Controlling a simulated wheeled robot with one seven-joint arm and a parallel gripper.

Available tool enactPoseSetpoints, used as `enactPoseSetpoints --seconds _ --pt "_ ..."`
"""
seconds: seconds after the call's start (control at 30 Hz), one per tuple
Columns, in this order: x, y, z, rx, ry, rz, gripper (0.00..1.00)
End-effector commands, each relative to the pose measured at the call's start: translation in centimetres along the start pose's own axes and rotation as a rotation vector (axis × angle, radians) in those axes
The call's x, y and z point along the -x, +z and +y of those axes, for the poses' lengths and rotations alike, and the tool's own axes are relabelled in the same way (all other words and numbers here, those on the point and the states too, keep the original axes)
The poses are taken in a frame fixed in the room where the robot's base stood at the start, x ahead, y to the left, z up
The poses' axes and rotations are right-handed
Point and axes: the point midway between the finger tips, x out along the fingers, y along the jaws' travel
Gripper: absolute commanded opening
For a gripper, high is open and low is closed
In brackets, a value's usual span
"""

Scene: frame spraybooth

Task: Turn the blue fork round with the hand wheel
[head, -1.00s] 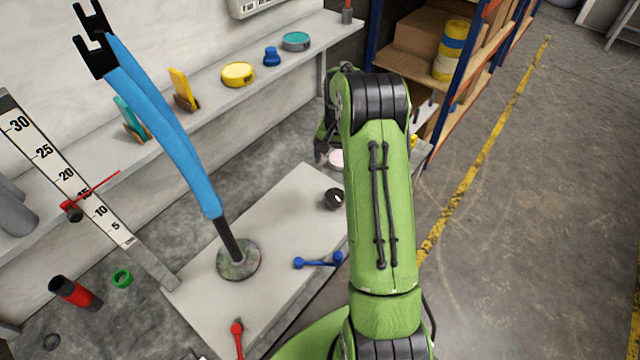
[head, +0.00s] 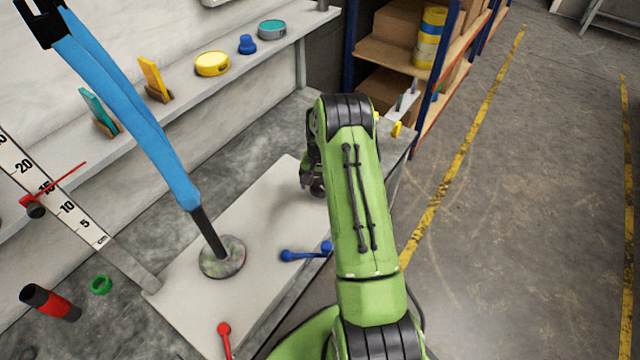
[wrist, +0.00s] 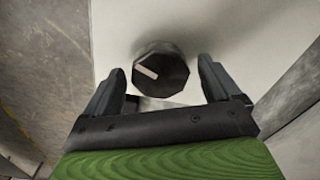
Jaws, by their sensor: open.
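The blue fork (head: 130,110) stands tilted up to the left in the head view, with a black forked end at its top. Its dark stem rises from a round mottled base (head: 222,257) on a pale plate. The hand wheel appears to be the black faceted knob (wrist: 163,74) with a white mark, on the pale plate in the wrist view. My gripper (wrist: 161,65) is open, its two fingers on either side of the knob's near part, with gaps showing. In the head view my gripper (head: 312,188) is low over the plate and the knob is hidden.
A blue lever (head: 306,252) and a red lever (head: 225,338) sit on the plate (head: 262,215). A scale with a red pointer (head: 55,185) stands at left. A shelf behind holds a yellow tin (head: 212,64) and other small items. Open floor lies right.

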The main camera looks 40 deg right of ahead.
Motion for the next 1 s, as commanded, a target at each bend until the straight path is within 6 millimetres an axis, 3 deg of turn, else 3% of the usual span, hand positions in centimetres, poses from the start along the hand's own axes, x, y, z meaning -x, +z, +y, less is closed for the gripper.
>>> enactPoseSetpoints --seconds 0.07,0.43,0.77,1.0 --pt "0.06 0.0 -0.01 0.0 0.0 0.0 0.9" --pt "0.08 0.01 -0.01 0.0 0.0 -0.001 0.34" --pt "0.09 0.01 0.01 -0.05 0.0 -0.001 0.34" --pt "0.09 0.01 0.01 -0.202 0.0 -0.001 0.34"
